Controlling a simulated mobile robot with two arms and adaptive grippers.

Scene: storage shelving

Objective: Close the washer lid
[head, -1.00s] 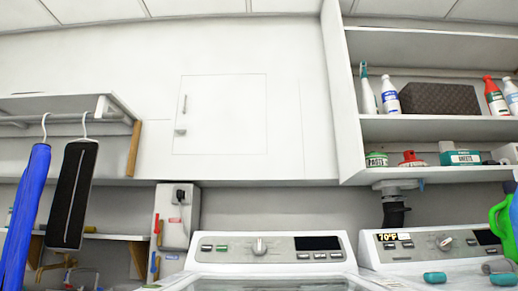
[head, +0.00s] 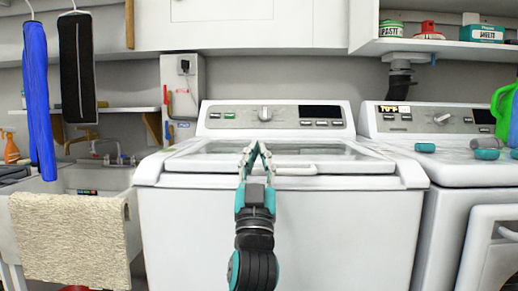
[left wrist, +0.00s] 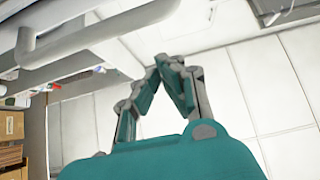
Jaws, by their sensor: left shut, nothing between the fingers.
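The washer (head: 285,235) stands in the middle of the head view. Its glass-windowed lid (head: 335,154) lies about flat over the top; I cannot tell if it sits fully down. The lid's white handle (head: 297,170) sticks out at the front edge, just right of my left gripper (head: 256,149). That gripper points upward in front of the lid with its fingertips together and nothing between them; it hides part of the lid. Its shut fingers also show in the left wrist view (left wrist: 166,62), with a pale handle-like bar (left wrist: 95,38) at upper left. My right gripper is not in view.
A second machine (head: 455,165) with teal-and-grey objects on top stands close at the right. A sink (head: 90,180) with a beige towel (head: 70,240) is at the left. Blue (head: 38,95) and black (head: 77,65) garment bags hang above it. A shelf (head: 440,48) is at upper right.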

